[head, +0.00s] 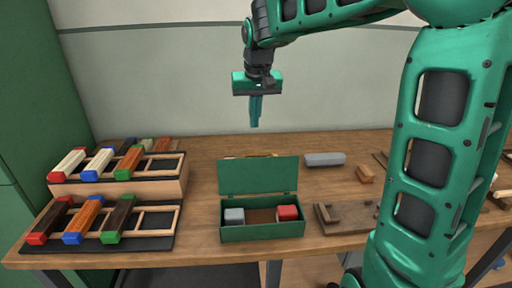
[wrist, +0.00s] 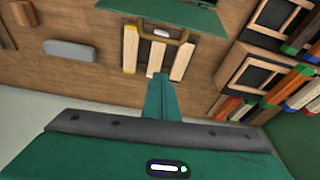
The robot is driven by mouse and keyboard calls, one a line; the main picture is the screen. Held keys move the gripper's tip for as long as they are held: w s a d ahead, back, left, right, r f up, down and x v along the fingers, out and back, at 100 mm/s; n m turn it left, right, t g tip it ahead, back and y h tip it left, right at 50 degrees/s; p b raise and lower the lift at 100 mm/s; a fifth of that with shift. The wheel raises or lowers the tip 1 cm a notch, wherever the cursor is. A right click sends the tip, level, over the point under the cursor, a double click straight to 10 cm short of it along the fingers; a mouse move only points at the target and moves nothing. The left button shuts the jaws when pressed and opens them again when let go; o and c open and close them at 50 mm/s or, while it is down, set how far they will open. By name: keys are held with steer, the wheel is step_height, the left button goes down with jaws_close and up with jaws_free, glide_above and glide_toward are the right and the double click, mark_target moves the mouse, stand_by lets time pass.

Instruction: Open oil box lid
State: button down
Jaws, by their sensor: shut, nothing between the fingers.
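The green oil box (head: 262,233) stands near the front middle of the table in the head view. Its green lid (head: 258,175) is open and stands upright at the back of the box. Inside are a grey block (head: 234,216) at the left and a red block (head: 287,213) at the right. My gripper (head: 255,124) is above and behind the box, pointing down, shut and empty. In the wrist view the fingertips (wrist: 160,76) are together, and a green edge, seemingly the lid (wrist: 165,12), shows at the top.
Two racks (head: 165,186) with coloured-tipped wooden bars stand at the left. Behind the lid lie pale wooden bars with a curved handle (wrist: 165,35). A grey rounded block (head: 325,159), a small wooden block (head: 365,174) and a wooden fixture (head: 345,218) lie to the right.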

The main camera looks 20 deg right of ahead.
step_height(320, 180, down, 9)
steer(key=s, duration=0.1)
steer(key=shift+d+m, duration=0.25)
steer(key=shift+m, duration=0.05)
stand_by(0.6)
steer(key=shift+s+f, duration=0.1)
